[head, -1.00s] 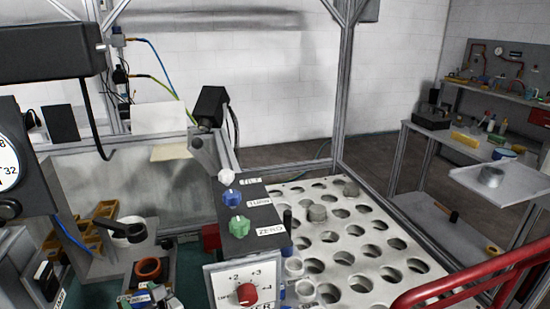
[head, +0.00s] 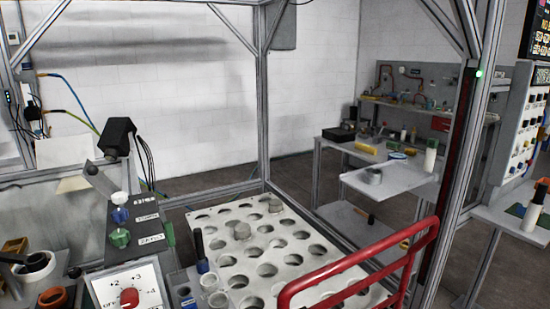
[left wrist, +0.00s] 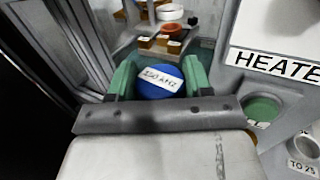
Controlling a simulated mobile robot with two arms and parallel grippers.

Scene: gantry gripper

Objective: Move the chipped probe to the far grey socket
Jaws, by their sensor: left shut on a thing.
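In the left wrist view my left gripper (left wrist: 160,77) has two green fingers shut on a round blue-topped thing (left wrist: 153,87) with a white label. I cannot tell whether it is the chipped probe; no chip shows. My grippers are out of the head view. There, a perforated light plate (head: 290,270) has several round holes. Grey round pieces (head: 274,204) and (head: 242,230) sit at two of them. I cannot tell which place is the far grey socket. A dark upright piece with a blue base (head: 201,250) stands left of the plate.
A red rail (head: 365,257) crosses in front of the plate. A control box with a red knob (head: 129,297) stands at the lower left. A frame post (head: 263,110) rises behind the plate. A grey side table (head: 395,188) stands to the right.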

